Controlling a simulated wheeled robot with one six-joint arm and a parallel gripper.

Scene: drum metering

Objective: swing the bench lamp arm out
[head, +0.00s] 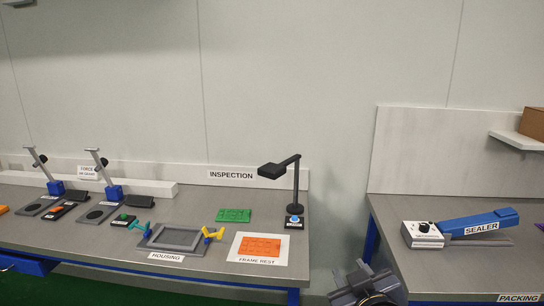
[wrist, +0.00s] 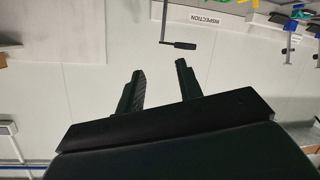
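In the wrist view, which looks upside down, the lamp (wrist: 184,44) shows beyond my fingertips. My gripper (wrist: 159,69) is open, its two dark fingers apart with nothing between them. It is not touching the lamp.
An orange tray on the white FRAME REST sheet (head: 237,255), a green tray (head: 234,215) and the grey housing fixture (head: 176,238) lie left of the lamp. Right of a gap stands another bench with a blue sealer (head: 480,222). A box sits on a wall shelf (head: 516,140).

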